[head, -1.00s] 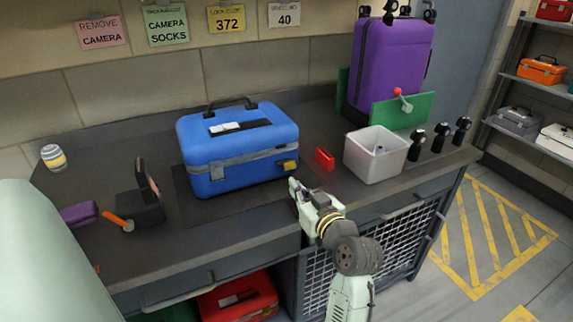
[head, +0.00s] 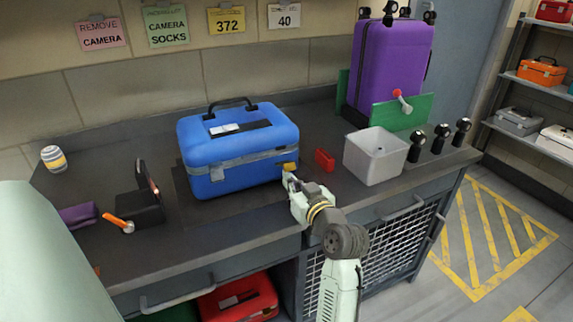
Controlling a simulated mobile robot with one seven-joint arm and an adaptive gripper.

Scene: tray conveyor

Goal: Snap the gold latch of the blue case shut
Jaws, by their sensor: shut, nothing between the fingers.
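The blue case (head: 238,145) sits upright on the dark bench with its lid down and its black handle on top. A grey band runs around its seam. The gold latch (head: 290,166) is at the right end of the case's front face and sticks out from it. My gripper (head: 287,177) is shut and empty, just below and in front of the latch. Its tip is at or very near the latch; I cannot tell whether they touch. The tip is small here and partly merges with the latch's lower edge.
A small red block (head: 325,160) and a translucent bin (head: 374,158) stand right of the case. A purple suitcase (head: 392,70) stands behind a green panel (head: 405,112). A black box (head: 140,207) with an orange-handled tool lies left. The bench front right of centre is clear.

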